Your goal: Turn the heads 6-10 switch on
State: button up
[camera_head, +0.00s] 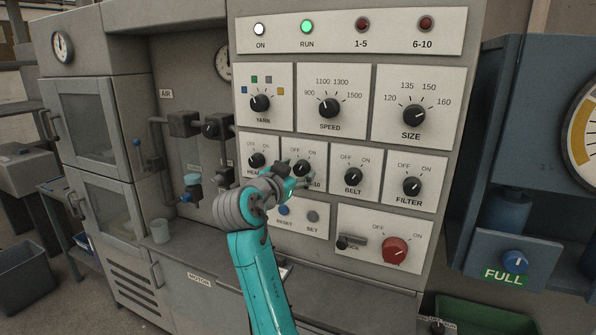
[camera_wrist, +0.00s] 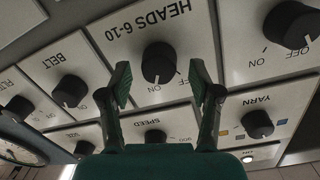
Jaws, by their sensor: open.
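The heads 6-10 switch is a black round knob (camera_wrist: 158,62) on a pale plate, seen upside down in the wrist view. In the head view the knob (camera_head: 303,168) shows partly above my gripper (camera_head: 299,177), which covers much of its label. In the wrist view my gripper (camera_wrist: 161,85) is open, with one dark green finger on each side of the knob. I cannot tell whether the fingers touch it. ON is readable by the knob; OFF is largely hidden by a finger. The 6-10 lamp (camera_head: 422,24) is dark red and unlit.
The belt knob (camera_head: 353,177) and heads 1-5 knob (camera_head: 257,160) flank the switch. The speed knob (camera_head: 330,108) is above. Reset (camera_head: 284,210) and set (camera_head: 313,216) buttons lie below, with a red knob (camera_head: 395,251) lower right. The RUN lamp (camera_head: 307,27) glows green.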

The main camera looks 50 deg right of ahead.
jog(key=v, duration=1)
jog(key=shift+s+a, duration=0.15)
jog(key=shift+a, duration=0.25)
jog(key=a+f+n+t+y, duration=0.25)
jog(key=f+n, duration=0.25)
jog(key=f, duration=0.5)
jog(key=a+f+n+t+y, duration=0.25)
jog(key=f+n+t, duration=0.2)
jog(key=f, duration=0.55)
jog(key=s+a+f+n+t+y, duration=0.1)
jog(key=s+a+f+n+y, duration=0.3)
jog(key=f, duration=0.3)
jog(key=s+a+f+n+t+y, duration=0.1)
jog(key=s+a+f+n, duration=0.3)
jog(key=f, duration=0.4)
jog(key=s+a+f+n+y, duration=0.1)
jog(key=s+a+f+y, duration=0.15)
jog(key=s, duration=0.55)
jog(key=s+a+f+y, duration=0.2)
jog(key=s+a+f, duration=0.1)
jog(key=s, duration=0.5)
jog(key=s+a+r+y, duration=0.1)
jog(key=s+r, duration=0.1)
jog(key=s, duration=0.7)
jog(key=s+a+r+y, duration=0.1)
jog(key=s+a+r, duration=0.1)
jog(key=s, duration=0.7)
jog(key=shift+s, duration=0.15)
